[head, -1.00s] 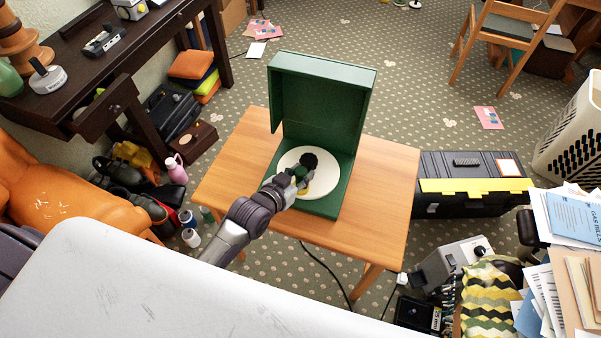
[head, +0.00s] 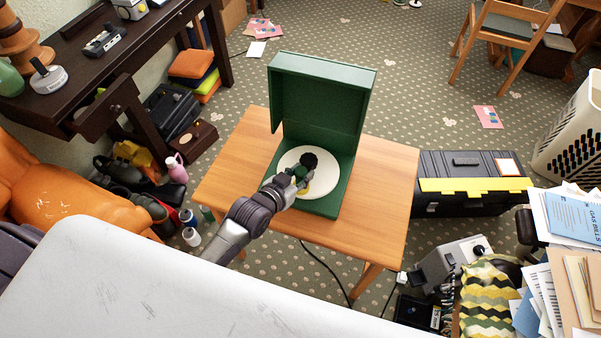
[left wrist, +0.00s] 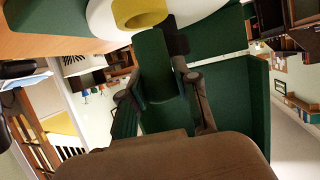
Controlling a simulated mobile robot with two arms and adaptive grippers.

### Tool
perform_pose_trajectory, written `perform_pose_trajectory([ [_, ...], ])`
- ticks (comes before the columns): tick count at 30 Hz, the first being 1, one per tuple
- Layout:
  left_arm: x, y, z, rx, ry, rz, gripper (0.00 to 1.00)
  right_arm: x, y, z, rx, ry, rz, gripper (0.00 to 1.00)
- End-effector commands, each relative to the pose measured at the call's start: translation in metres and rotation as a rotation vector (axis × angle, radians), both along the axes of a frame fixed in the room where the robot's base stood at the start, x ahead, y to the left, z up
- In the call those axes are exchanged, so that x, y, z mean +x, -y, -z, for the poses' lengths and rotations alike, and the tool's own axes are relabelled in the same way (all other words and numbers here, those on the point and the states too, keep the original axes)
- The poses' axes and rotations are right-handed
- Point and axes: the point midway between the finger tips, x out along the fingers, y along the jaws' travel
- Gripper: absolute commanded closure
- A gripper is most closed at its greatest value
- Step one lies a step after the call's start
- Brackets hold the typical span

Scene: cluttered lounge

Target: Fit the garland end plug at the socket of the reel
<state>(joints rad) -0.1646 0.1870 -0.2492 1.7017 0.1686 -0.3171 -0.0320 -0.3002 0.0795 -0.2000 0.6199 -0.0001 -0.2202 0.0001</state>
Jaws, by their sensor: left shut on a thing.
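The reel shows as a white disc (head: 325,186) in the open green case (head: 345,180) on the wooden table. A yellow ring (left wrist: 140,12) sits on the disc; whether it is the socket is unclear. My left gripper (head: 303,179) is over the disc. In the left wrist view its fingers (left wrist: 160,88) are shut on a green block (left wrist: 154,62), seemingly the garland end plug. The block's far end lies close to the yellow ring; I cannot tell whether they touch. A dark round piece (head: 311,160) shows just behind the gripper. My right gripper is out of view.
The case's raised lid (head: 318,100) stands behind the disc. The wooden table (head: 385,190) is bare around the case. A black and yellow toolbox (head: 470,183) stands to the right, and a white surface (head: 130,285) fills the near left.

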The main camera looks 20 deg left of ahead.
Motion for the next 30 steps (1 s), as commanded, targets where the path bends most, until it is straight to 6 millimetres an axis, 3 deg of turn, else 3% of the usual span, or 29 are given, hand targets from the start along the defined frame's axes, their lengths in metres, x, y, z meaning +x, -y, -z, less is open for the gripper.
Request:
perform_pose_trajectory([
  [8, 0.000, 0.000, -0.001, 0.000, 0.001, 0.000, 0.93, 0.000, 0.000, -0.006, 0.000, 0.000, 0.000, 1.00],
  [30, 0.000, 0.000, 0.011, 0.000, 0.000, 0.000, 0.93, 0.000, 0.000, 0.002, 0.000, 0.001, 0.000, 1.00],
])
